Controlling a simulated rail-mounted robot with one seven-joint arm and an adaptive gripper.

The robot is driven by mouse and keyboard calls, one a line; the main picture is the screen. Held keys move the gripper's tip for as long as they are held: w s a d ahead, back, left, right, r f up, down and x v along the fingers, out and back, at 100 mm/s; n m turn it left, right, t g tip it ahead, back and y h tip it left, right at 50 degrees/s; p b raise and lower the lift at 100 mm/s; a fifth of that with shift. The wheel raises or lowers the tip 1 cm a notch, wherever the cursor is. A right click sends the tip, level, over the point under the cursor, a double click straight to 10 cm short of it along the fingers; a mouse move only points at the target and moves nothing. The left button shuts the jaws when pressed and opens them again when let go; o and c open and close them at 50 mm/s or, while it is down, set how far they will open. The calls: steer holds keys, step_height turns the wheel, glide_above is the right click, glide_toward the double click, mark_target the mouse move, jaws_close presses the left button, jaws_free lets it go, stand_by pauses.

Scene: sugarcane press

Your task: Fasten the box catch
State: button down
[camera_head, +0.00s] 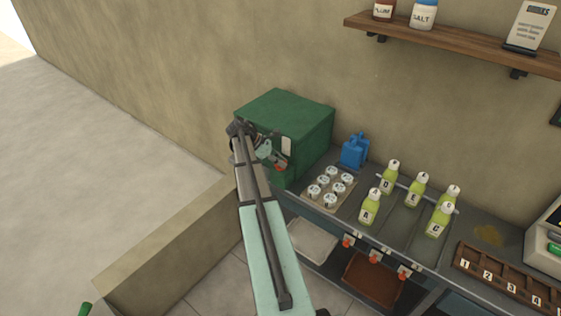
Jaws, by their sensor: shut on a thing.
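The green box (290,108) stands at the back left end of the counter, against the wall, with its lid down. A pale plate (286,145) shows on its front face. My gripper (277,162) is at the box's front, reached from the left by my arm. It is shut on a small part with red on it, which appears to be the box catch (282,167). The gripper and my arm hide much of the catch and the left part of the box front, so I cannot tell how the catch sits.
Right of the box are a tray of several white-lidded jars (330,198), a blue container (355,150) and several lettered yellow-green bottles (417,188). A numbered wooden rack (500,285) is farther right. A shelf (450,42) hangs above. A low wall (165,240) stands left.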

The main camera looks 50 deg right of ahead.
steer(key=c, duration=1.2)
jaws_free()
steer(key=v, duration=1.2)
